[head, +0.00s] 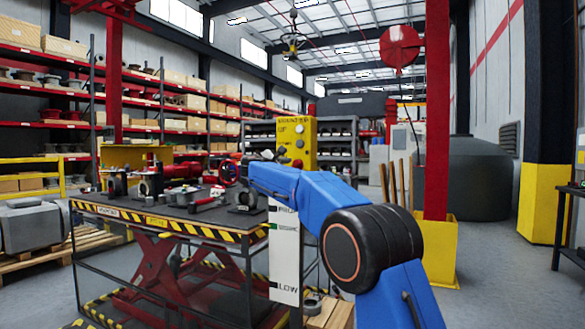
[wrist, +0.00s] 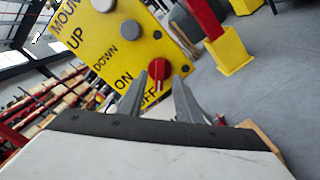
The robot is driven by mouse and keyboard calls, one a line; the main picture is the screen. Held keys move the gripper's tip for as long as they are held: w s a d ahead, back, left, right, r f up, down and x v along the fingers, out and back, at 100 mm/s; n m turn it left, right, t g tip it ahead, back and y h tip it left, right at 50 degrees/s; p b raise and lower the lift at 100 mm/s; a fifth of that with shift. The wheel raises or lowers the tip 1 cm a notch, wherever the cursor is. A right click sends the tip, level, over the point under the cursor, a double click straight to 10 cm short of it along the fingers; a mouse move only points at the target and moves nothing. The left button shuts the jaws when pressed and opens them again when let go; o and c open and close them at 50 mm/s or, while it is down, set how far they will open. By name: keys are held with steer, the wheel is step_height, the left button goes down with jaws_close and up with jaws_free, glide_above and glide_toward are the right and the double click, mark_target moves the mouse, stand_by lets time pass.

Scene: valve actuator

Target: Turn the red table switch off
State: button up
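The red switch (wrist: 159,69) is a round knob low on the yellow control panel (wrist: 112,42), beside the printed words ON and OFF. A pale mark shows on the knob, but I cannot tell which word it points to. My gripper (wrist: 159,82) is open in the wrist view. Its two grey fingers point at the panel, and the knob shows between their tips. I cannot tell whether they touch it. In the head view the yellow panel (head: 310,134) stands behind my blue arm; I cannot make out the red knob or the fingers there.
A black-topped lift table (head: 150,208) with striped edges and metal parts stands left of the panel. A red post (head: 437,120) rises from a yellow base (head: 441,245) at the right. Open floor (head: 500,270) lies further right.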

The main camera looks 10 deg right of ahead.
steer(key=v, duration=1.4)
steer(key=shift+s+a, duration=0.2)
steer(key=shift+s, duration=0.05)
steer(key=s+d+f+m+g+y, duration=0.1)
steer(key=s+d+f+m+g, duration=0.15)
steer(key=s+d+f, duration=0.55)
steer(key=s+d+f+m+g+y, duration=0.25)
steer(key=s+d, duration=0.25)
steer(key=s, duration=0.5)
steer(key=s+d+f+m+g+y, duration=0.15)
steer(key=s+d+f+m, duration=0.25)
steer(key=s+d+f, duration=0.4)
steer(key=s+a+f+m+g+y, duration=0.1)
steer(key=s+f+m+y, duration=0.1)
steer(key=s+f, duration=0.5)
steer(key=s+a+f+m+g+y, duration=0.1)
steer(key=s+f+m, duration=0.3)
steer(key=s+f, duration=0.4)
steer(key=s+a+f+m+g+y, duration=0.1)
steer(key=s+f, duration=0.7)
steer(key=s, duration=0.9)
steer(key=m+y, duration=0.1)
steer(key=m, duration=0.1)
steer(key=shift+s+a+m+y, duration=0.2)
steer(key=shift+s+m+y, duration=0.1)
steer(key=shift+s+m, duration=0.1)
